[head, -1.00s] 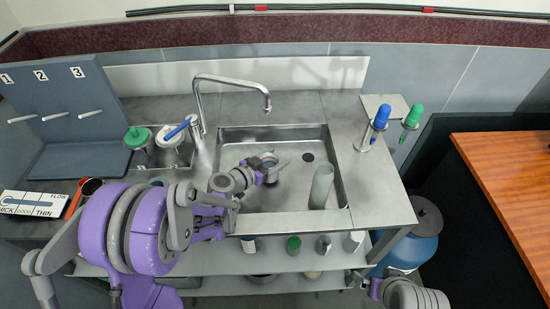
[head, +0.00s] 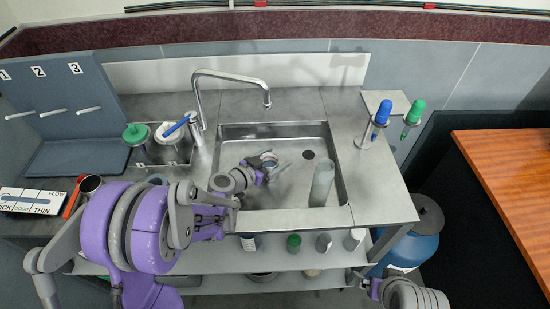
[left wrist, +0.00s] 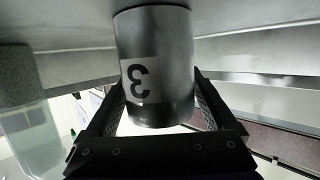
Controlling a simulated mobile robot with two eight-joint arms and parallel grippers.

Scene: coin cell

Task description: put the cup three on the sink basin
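Cup three (left wrist: 175,70) is a grey metal cup with a white label bearing a 3, shown inverted in the left wrist view. In the head view the cup (head: 269,159) is upright inside the sink basin (head: 250,200), left of its middle. My left gripper (head: 266,168) has its fingers on both sides of the cup, touching it as far as I can see. In the left wrist view the cup's base is close to the basin floor; contact is unclear. My right gripper (head: 358,278) is low at the right, too small to read.
A tall translucent cylinder (head: 321,183) stands in the basin, right of the cup. A faucet (head: 230,78) arches over the back edge. The basin's back area is clear.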

